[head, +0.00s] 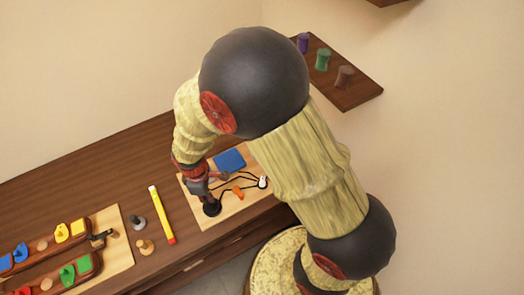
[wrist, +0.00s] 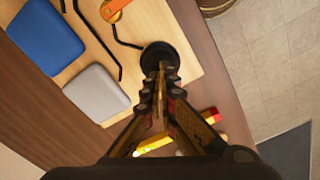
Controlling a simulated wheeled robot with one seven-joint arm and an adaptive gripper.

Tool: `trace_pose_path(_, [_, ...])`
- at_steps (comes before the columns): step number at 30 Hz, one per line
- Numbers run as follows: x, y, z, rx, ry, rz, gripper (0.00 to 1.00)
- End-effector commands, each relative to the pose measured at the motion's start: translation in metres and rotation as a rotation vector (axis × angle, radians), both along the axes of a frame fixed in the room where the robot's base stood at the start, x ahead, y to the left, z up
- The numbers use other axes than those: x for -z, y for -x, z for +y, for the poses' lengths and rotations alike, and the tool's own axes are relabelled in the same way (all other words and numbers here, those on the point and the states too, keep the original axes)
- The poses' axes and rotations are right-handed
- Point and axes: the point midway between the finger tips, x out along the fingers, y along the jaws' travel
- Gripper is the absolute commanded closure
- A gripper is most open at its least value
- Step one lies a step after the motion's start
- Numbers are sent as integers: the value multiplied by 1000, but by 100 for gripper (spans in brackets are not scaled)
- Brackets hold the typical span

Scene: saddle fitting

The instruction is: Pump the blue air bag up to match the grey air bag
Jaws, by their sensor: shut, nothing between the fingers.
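The blue air bag (head: 230,160) lies flat on a light wooden board; it also shows in the wrist view (wrist: 45,35). The grey air bag (wrist: 97,94) lies beside it in the wrist view; in the head view my arm seems to hide it. A round black piece, perhaps the pump bulb (head: 213,209), sits at the board's front edge and shows in the wrist view (wrist: 160,52). My gripper (head: 207,196) is shut and empty, pointing down with its fingertips (wrist: 163,70) at the black piece. I cannot tell whether they touch it.
An orange lever (head: 237,191) and a small white piece (head: 263,182) stand among black tubes on the board. A yellow stick with a red end (head: 161,213) lies left, near grey and wooden knobs. Trays of coloured pieces (head: 68,272) lie farther left.

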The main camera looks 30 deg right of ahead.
Motion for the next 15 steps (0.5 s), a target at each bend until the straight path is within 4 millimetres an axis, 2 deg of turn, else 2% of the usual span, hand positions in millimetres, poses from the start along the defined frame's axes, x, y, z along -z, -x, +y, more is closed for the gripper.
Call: trace_pose_path(15, [3, 0, 0, 0, 0, 0, 100])
